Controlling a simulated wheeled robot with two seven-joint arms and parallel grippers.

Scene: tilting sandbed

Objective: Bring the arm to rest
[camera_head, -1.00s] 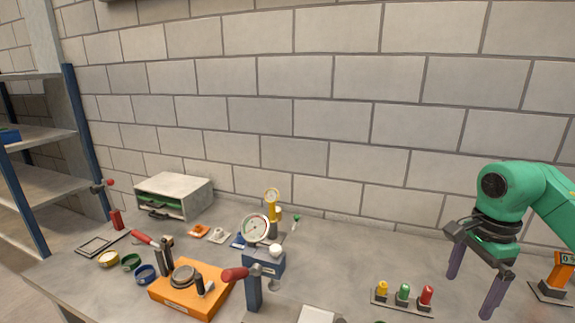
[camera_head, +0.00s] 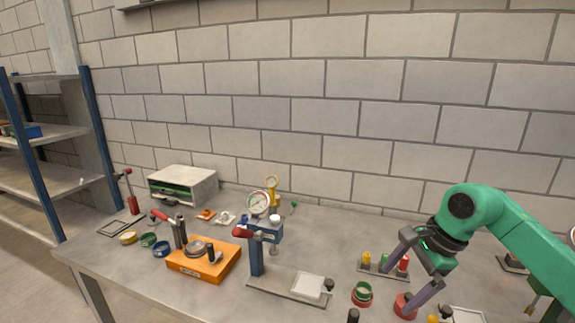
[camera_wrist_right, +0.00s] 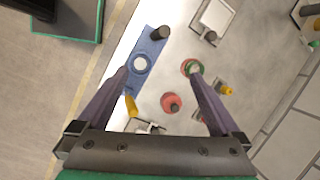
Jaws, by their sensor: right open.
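My right arm is green and comes in from the right in the head view. Its gripper (camera_head: 398,291) is open, with two purple-grey fingers spread apart and pointing down over the front right of the table. In the right wrist view the open fingers (camera_wrist_right: 158,73) have nothing held between them. A red round knob (camera_wrist_right: 171,103) shows below, between the fingers in the picture; in the head view a red piece (camera_head: 404,307) lies close to one fingertip, and I cannot tell if they touch. My left gripper is in neither view.
The grey table (camera_head: 330,235) carries an orange block (camera_head: 190,265), a clamp stand (camera_head: 256,262), a dial gauge (camera_head: 259,203) and a row of coloured buttons (camera_head: 366,258). A red-green ring (camera_head: 362,293) and a blue plate (camera_wrist_right: 155,45) lie near the gripper. A shelf (camera_head: 50,135) stands left.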

